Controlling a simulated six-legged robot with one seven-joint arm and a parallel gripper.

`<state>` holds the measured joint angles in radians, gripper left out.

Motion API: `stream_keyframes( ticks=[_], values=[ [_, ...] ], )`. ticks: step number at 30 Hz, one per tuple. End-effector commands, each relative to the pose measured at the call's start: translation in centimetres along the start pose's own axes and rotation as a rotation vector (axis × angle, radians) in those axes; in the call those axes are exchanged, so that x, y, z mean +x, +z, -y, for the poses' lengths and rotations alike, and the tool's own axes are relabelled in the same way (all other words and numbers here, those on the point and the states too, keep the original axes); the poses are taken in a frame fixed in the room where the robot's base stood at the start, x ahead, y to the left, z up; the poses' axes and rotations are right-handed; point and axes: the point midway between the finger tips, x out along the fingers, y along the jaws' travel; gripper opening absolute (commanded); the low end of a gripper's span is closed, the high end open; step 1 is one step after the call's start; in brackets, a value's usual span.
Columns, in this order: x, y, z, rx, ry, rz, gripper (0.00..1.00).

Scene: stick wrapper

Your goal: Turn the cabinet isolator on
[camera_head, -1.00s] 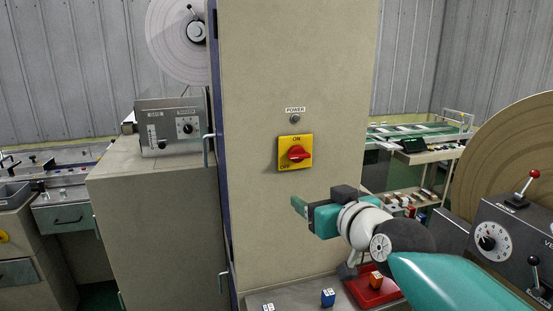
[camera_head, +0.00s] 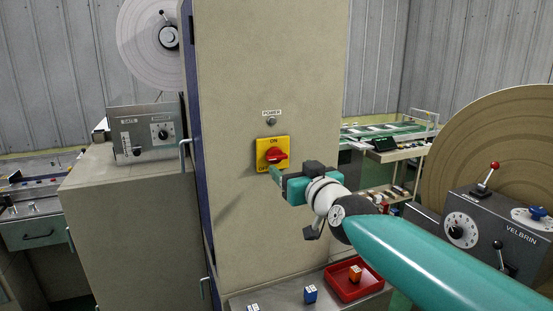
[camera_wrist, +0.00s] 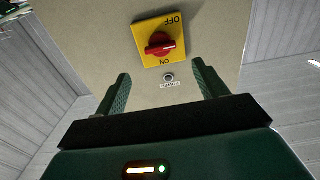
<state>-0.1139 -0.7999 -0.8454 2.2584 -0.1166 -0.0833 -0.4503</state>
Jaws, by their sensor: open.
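The cabinet isolator is a red rotary knob (camera_head: 276,156) on a yellow plate (camera_head: 264,144) marked ON at the top, on the tall beige cabinet front (camera_head: 230,90). In the head view the knob's handle lies roughly sideways. In the wrist view the picture is upside down: the red knob (camera_wrist: 160,44) sits between the OFF and ON marks, above and beyond the fingers. My gripper (camera_head: 276,174) is open and empty, just below the plate in the head view. In the wrist view its two green fingers (camera_wrist: 160,85) stand wide apart, with nothing between them.
A small round POWER lamp (camera_head: 271,121) sits above the isolator. A ledge below holds a red tray (camera_head: 341,292) with an orange block and a blue block (camera_head: 310,293) beside it. A grey control box (camera_head: 500,232) and large roll (camera_head: 490,150) stand at right.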

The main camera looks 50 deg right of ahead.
Motion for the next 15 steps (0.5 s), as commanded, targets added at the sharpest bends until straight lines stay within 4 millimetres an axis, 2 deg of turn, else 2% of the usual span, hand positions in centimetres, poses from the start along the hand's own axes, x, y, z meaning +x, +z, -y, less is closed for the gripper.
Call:
stream_keyframes(
  ticks=[1, 9, 15],
  values=[
    [1.0, 0.1, 0.2, -0.001, -0.004, 0.003, 0.72],
    [5.4, 0.0, 0.5, -0.001, -0.007, 0.002, 0.72],
    [7.7, 0.1, 0.7, 0.000, -0.007, 0.001, 0.72]
  ],
)
